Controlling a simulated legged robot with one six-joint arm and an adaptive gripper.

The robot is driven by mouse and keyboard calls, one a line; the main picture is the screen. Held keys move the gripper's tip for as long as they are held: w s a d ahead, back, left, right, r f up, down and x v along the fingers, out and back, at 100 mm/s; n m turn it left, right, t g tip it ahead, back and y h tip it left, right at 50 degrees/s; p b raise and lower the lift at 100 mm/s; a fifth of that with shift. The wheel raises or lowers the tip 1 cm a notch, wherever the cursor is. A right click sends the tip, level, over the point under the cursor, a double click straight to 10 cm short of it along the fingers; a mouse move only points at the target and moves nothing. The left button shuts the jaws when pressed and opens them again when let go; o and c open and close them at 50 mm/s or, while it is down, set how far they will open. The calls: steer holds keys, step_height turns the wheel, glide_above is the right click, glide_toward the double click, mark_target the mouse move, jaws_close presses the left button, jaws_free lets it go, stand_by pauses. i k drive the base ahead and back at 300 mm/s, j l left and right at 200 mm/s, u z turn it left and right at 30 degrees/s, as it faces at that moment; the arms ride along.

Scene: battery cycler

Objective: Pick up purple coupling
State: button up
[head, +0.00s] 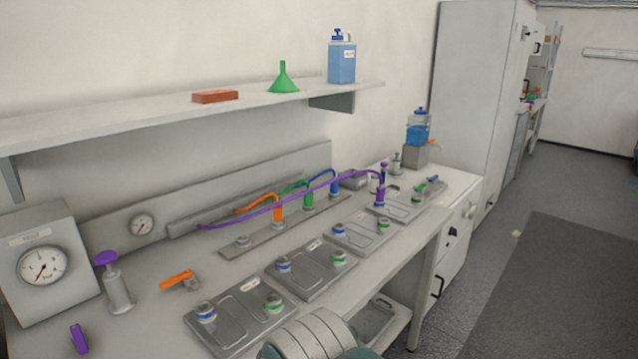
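A purple coupling (380,196) stands upright at the right end of a long purple hose (300,202), over the left part of the farthest metal plate (408,212). The hose arches left from it to the long grey block at the wall. I cannot tell how firmly the coupling sits on the fitting below it. Rounded grey and teal segments at the bottom edge look like part of my arm. My gripper's fingers do not show.
Orange (278,213), green (307,199) and blue (334,187) couplings stand on a strip behind the plates. A shelf (150,121) overhangs the bench.

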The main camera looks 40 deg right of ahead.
mark_target(380, 190)
steer(key=i+l, duration=0.1)
steer(key=l, duration=0.4)
steer(key=i+l, duration=0.15)
steer(key=l, duration=0.35)
steer(key=i+l, duration=0.1)
steer(key=l, duration=0.35)
steer(key=i+l, duration=0.15)
steer(key=l, duration=0.35)
steer(key=i+l, duration=0.1)
steer(key=l, duration=0.4)
steer(key=i+l, duration=0.1)
steer(key=l, duration=0.4)
steer(key=i+l, duration=0.15)
steer(key=l, duration=0.35)
steer(key=i+l, duration=0.1)
steer(key=l, duration=0.35)
